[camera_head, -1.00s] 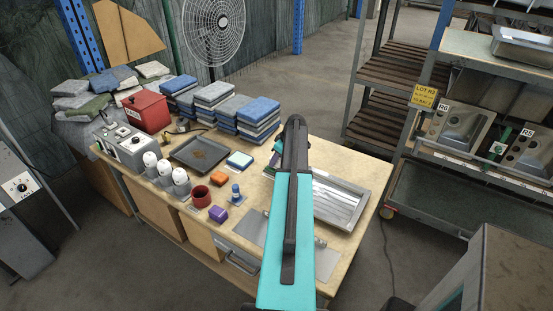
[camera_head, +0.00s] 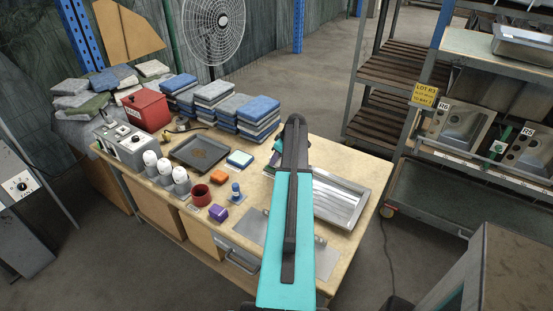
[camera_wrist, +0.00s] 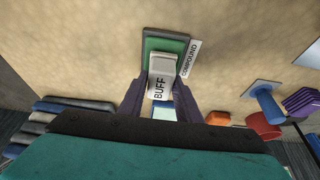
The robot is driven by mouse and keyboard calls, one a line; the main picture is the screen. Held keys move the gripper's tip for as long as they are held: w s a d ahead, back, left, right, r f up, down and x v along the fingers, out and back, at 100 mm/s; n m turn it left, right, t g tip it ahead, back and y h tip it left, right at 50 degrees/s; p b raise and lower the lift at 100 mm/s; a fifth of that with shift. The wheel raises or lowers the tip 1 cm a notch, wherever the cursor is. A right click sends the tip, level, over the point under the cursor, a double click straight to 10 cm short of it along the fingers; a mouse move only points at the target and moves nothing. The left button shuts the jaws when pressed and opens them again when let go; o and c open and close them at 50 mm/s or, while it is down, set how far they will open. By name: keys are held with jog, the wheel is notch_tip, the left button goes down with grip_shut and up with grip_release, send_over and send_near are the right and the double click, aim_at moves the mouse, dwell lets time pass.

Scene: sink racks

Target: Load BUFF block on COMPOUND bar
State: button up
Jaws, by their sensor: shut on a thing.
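In the wrist view my gripper (camera_wrist: 163,88) is shut on the BUFF block (camera_wrist: 163,70), a pale block with black lettering, between its purple fingers. The far end of the block overlaps the green COMPOUND bar (camera_wrist: 172,42) in this view. I cannot tell whether they touch. The COMPOUND label (camera_wrist: 190,58) lies on the bench just right of the bar.
The wooden bench (camera_head: 165,204) holds a metal tray (camera_head: 342,198) right of my arm. To the left are an orange block (camera_head: 217,176), a purple block (camera_head: 218,213), a red cup (camera_head: 201,195) and a blue peg (camera_head: 236,192). Stacked pads (camera_head: 258,110) stand behind.

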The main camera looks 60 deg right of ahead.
jog(key=shift+s+f+b, duration=0.1)
jog(key=shift+f+b, duration=0.4)
jog(key=shift+b, duration=0.05)
dwell(2.9)
jog(key=shift+r, duration=0.1)
jog(key=shift+r+p, duration=0.9)
jog(key=shift+r, duration=2.6)
jog(key=w+a+r+b, duration=0.1)
jog(key=w+a+r, duration=0.3)
jog(key=w+a, duration=0.5)
jog(key=w+a+r, duration=0.4)
jog(key=w+a, duration=0.1)
jog(key=a, duration=0.8)
jog(key=w+a+r+b, duration=0.1)
jog(key=w+a+r, duration=0.3)
jog(key=w+a, duration=0.5)
jog(key=a+r, duration=0.3)
jog(key=a, duration=0.9)
jog(key=s+a+r+b, duration=0.1)
jog(key=a+r, duration=0.2)
jog(key=a, duration=1)
jog(key=s+a+r+b, duration=0.1)
jog(key=a+r, duration=0.2)
jog(key=a, duration=1)
jog(key=shift+a, duration=0.2)
